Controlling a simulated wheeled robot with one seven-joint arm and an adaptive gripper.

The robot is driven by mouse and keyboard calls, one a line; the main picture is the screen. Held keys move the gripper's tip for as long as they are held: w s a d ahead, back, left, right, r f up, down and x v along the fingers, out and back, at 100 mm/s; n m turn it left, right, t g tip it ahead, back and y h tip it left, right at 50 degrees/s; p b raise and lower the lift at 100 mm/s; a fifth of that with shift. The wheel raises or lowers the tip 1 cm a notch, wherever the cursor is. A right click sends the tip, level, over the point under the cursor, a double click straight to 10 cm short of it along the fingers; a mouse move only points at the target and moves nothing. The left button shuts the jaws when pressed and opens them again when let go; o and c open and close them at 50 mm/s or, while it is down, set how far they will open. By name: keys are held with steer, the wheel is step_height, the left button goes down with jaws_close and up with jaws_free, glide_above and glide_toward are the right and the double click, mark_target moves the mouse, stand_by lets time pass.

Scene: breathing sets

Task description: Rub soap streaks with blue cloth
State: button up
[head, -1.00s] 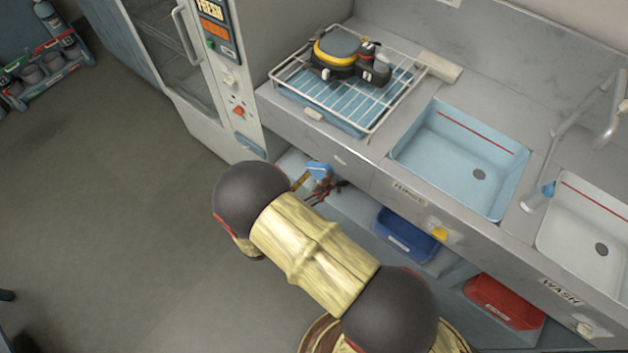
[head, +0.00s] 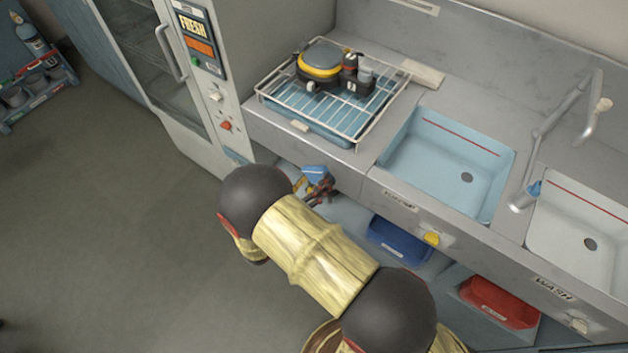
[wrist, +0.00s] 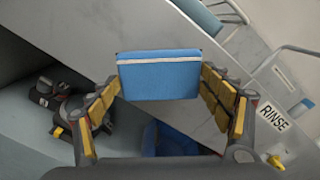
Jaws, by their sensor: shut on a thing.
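A blue cloth (wrist: 158,76), a folded pad with a pale stripe near its top, is held between the yellow-padded fingers of my gripper (wrist: 160,90) in the wrist view. In the head view the cloth (head: 315,173) shows at the tip of my gripper (head: 318,188), in front of the counter's front edge by the drying rack. My arm hides part of the gripper there. I cannot make out soap streaks on any surface.
A wire rack (head: 345,110) with a yellow-and-black device (head: 320,65) stands on the counter. A blue rinse basin (head: 455,160) and white wash basin (head: 585,230) lie right. Blue (head: 398,240) and red (head: 500,300) bins sit below.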

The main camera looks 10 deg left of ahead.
steer(key=shift+x, duration=1.05)
stand_by(0.4)
steer(key=shift+s+d+p, duration=0.4)
steer(key=shift+d, duration=0.4)
steer(key=shift+s+d+p, duration=0.4)
steer(key=shift+d, duration=0.65)
steer(key=shift+w+a+b, duration=0.1)
steer(key=shift+w+a, duration=0.25)
steer(key=shift+a, duration=0.25)
steer(key=shift+w+a+b, duration=0.1)
steer(key=shift+w+a, duration=0.2)
steer(key=shift+a, duration=0.35)
steer(key=shift+w+a+b, duration=0.1)
steer(key=shift+w+a, duration=0.25)
steer(key=shift+a, duration=0.25)
steer(key=shift+c, duration=0.5)
steer(key=shift+p+v, duration=0.3)
steer(key=shift+v, duration=2.75)
steer(key=shift+d, duration=0.1)
steer(key=shift+v, duration=1.55)
